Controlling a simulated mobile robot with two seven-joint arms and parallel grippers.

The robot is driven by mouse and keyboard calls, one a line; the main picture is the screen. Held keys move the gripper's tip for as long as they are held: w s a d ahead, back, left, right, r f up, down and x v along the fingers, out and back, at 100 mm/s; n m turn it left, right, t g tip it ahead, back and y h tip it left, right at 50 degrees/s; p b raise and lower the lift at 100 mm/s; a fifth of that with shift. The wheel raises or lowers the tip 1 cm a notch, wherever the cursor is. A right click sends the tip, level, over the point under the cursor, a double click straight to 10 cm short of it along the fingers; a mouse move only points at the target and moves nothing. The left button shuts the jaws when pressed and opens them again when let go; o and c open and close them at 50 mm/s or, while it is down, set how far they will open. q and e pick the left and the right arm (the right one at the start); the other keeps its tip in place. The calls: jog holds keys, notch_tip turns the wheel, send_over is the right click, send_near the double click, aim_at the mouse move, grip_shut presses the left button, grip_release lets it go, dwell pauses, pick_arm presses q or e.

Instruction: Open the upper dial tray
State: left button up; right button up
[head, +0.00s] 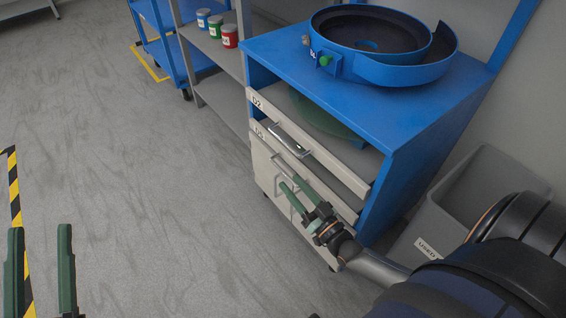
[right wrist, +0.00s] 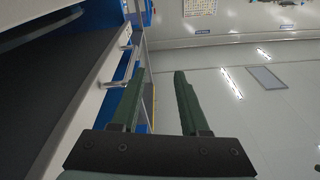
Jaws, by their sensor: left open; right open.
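The upper dial tray (head: 347,177) is labelled D2 and has a pale front with a silver bar handle (head: 287,137). A gap above its front shows a green disc (head: 318,112) inside, and the tray stands out from the cabinet by an amount I cannot judge exactly. In the right wrist view its handle (right wrist: 124,55) lies beyond my fingers, to the left. My right gripper (head: 289,172) is open and empty, in front of the lower drawer fronts, below and apart from the D2 handle. My left gripper (head: 40,229) is open and empty over the floor at far left.
The blue cabinet (head: 290,50) carries a blue bowl feeder (head: 400,75). A lower drawer labelled D1 (head: 259,134) sits under D2. A grey bin (head: 480,170) stands at right. Shelves with several jars (head: 215,26) stand behind left. Floor in front is clear.

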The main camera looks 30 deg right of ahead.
jog(key=m+t+h+b, duration=0.1)
jog(key=t+h+b, duration=0.1)
jog(key=b, duration=0.1)
send_near(283, 140)
notch_tip(283, 140, down, 2)
jog(key=s, duration=0.2)
pick_arm(q)
jog(key=s+m+h+b, duration=0.1)
jog(key=s+m+h, duration=0.1)
jog(key=h, duration=0.1)
jog(key=s+d+m+h+b, duration=0.1)
jog(key=s, duration=0.1)
jog(key=shift+f+h+b, duration=0.3)
jog(key=shift+f, duration=0.05)
pick_arm(e)
jog(key=x, duration=1.2)
jog(key=shift+r, duration=0.35)
jog(key=shift+c, duration=0.2)
grip_shut()
